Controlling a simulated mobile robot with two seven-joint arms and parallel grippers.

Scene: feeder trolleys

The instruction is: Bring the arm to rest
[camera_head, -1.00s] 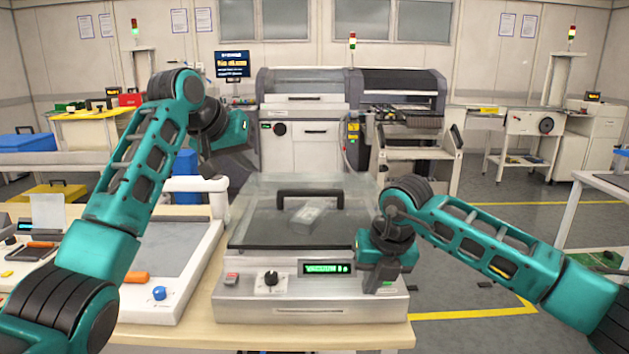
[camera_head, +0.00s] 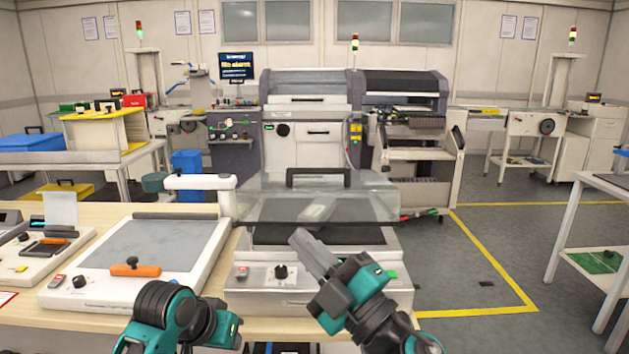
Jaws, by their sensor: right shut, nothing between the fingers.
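My right gripper (camera_head: 307,249) reaches in from the lower right, with its grey fingers together and empty. They point up and left, in front of the vacuum machine (camera_head: 255,290) and over part of its front panel and dark bed. My left arm (camera_head: 170,308) is folded low at the bottom edge, in front of the bench; its fingers do not show. The machine's clear lid (camera_head: 275,207) has a black handle (camera_head: 318,177). A small pale packet (camera_head: 320,209) shows through the lid. I cannot tell how far the lid is open.
A table (camera_head: 600,180) stands at the right edge. Grey floor with yellow lines is open between it and the bench.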

